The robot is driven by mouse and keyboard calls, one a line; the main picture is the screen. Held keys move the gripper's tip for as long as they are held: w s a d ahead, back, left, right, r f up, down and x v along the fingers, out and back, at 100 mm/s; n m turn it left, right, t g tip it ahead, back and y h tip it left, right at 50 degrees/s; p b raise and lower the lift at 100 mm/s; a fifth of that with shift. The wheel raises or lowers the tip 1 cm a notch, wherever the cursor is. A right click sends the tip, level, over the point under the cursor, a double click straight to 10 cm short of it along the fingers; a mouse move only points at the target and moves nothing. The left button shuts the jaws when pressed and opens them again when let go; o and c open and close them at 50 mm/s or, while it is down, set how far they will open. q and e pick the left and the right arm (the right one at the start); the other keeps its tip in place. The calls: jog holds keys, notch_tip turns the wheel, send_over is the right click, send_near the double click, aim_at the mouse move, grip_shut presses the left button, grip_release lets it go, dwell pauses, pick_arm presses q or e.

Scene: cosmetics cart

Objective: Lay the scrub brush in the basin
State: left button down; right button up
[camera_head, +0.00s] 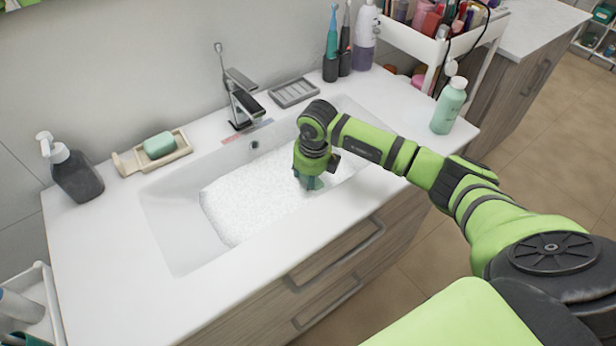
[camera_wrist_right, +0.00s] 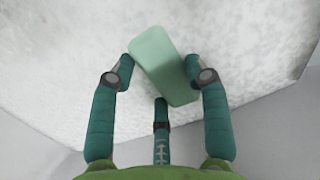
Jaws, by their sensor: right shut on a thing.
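The white basin (camera_head: 170,220) is set into the counter and holds a broad patch of white foam (camera_head: 245,195). My right gripper (camera_head: 310,183) points down inside the basin at its right side, low by the foam. In the right wrist view its fingers (camera_wrist_right: 160,80) are shut on a pale green block (camera_wrist_right: 163,62) with rounded edges, with foam behind it. No bristles show, so I cannot tell whether this block is the scrub brush; its gap to the foam is unclear. My left gripper is not in view.
A wooden dish (camera_head: 178,157) with a green bar (camera_head: 159,144) stands left of the chrome faucet (camera_head: 240,100). A dark pump bottle (camera_head: 76,175) is at the left, a grey soap tray (camera_head: 293,92) behind, and a mint bottle (camera_head: 449,107) at the right corner.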

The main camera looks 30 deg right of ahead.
jog(key=o, duration=1.2)
jog(key=shift+f, duration=0.1)
jog(key=shift+c, duration=0.2)
jog(key=shift+r, duration=0.4)
notch_tip(320, 180, up, 11)
jog(key=s+b, duration=0.1)
jog(key=b, duration=0.1)
jog(key=shift+s+r, duration=0.2)
jog(key=shift+s, duration=0.2)
jog(key=shift+d, duration=0.1)
